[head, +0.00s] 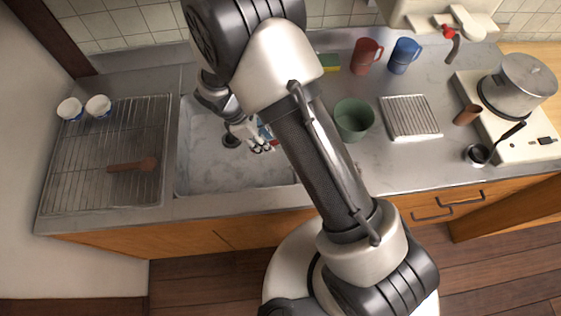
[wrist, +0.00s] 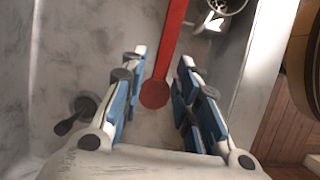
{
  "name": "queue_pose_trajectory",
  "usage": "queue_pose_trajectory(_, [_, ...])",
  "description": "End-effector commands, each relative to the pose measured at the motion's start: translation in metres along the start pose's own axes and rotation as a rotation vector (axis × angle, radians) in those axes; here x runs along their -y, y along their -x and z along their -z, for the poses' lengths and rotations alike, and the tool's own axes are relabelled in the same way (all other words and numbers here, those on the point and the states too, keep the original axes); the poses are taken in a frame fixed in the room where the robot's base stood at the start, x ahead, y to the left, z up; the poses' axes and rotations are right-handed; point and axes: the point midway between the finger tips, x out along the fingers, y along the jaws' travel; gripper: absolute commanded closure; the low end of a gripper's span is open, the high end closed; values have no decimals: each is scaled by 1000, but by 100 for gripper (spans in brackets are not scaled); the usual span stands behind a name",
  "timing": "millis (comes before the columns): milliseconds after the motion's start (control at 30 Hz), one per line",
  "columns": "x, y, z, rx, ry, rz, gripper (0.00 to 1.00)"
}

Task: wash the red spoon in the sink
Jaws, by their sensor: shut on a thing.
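The red spoon (wrist: 171,50) shows in the wrist view. Its round end lies between my fingers, and its long straight part runs up out of the picture. My gripper (wrist: 164,58) is shut on it, with blue-padded fingers on either side. My arm hides the sink's right part and most of the spoon there. The sink's grey floor also shows in the wrist view. I cannot tell whether the spoon touches it.
A drying rack (head: 75,185) on the left holds a brown wooden utensil (head: 133,165) and two small cups (head: 98,106). Right of my arm stand a green cup (head: 353,119), red mug (head: 366,56), blue mug (head: 404,55), metal rack (head: 410,117) and pot (head: 520,85).

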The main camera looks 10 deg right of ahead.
Motion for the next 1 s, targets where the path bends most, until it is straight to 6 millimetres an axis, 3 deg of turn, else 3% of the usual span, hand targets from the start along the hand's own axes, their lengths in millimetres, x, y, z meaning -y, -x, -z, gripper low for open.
queue_pose_trajectory(600, [1,47,-18,0,0,-1,87])
queue_pose_trajectory(1000, [1,46,-18,0,0,0,87])
